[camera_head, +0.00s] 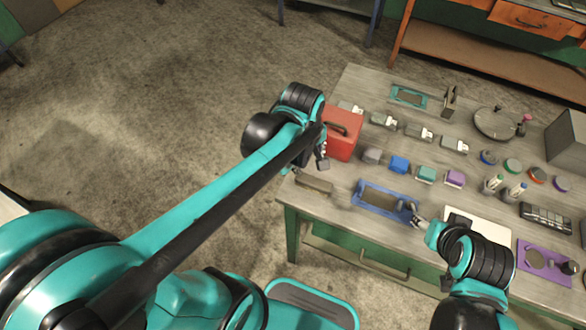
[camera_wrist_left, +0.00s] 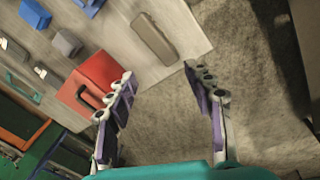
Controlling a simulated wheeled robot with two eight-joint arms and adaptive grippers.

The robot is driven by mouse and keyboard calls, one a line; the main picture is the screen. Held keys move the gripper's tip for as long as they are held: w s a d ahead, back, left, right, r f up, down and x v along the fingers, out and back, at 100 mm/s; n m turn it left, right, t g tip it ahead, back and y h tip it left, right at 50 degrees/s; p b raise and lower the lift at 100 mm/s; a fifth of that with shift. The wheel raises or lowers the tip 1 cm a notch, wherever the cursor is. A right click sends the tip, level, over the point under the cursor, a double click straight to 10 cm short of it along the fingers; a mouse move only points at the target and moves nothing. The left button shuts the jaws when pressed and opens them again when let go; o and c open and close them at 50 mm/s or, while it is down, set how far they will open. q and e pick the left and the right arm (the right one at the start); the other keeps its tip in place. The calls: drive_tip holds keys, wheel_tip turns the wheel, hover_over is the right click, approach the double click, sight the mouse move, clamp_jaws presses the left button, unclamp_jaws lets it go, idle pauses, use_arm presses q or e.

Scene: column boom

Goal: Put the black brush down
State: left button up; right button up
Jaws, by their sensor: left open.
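My left gripper (camera_head: 322,160) is above the near left corner of the workbench. In the left wrist view its two fingers (camera_wrist_left: 166,92) are spread wide with nothing between them. A dark grey-brown oblong block (camera_head: 314,182) lies flat on the bench by that corner, apart from the fingers; it also shows in the left wrist view (camera_wrist_left: 153,38). It may be the brush, but I see no bristles and cannot be sure. My right gripper (camera_head: 414,216) is low at the right end of a blue frame-like tray (camera_head: 372,207); its jaws are too small to read.
A red box (camera_head: 343,145) with a black handle stands close beside my left gripper. Several small coloured blocks, including a blue one (camera_head: 399,164), fill the middle of the bench (camera_head: 345,170). A round grey plate (camera_head: 494,123) is further back. Open floor lies left of the bench.

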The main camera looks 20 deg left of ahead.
use_arm(q)
drive_tip(key=s+a+r+m+t, duration=0.2)
drive_tip(key=s+m+t, duration=0.3)
drive_tip(key=m, duration=0.7)
drive_tip(key=shift+s+a+r, duration=0.2)
drive_tip(key=shift+s+a, duration=0.3)
drive_tip(key=shift+s, duration=0.6)
wheel_tip(320, 180, down, 2)
drive_tip(key=shift+b, duration=1)
drive_tip(key=shift+o, duration=0.6)
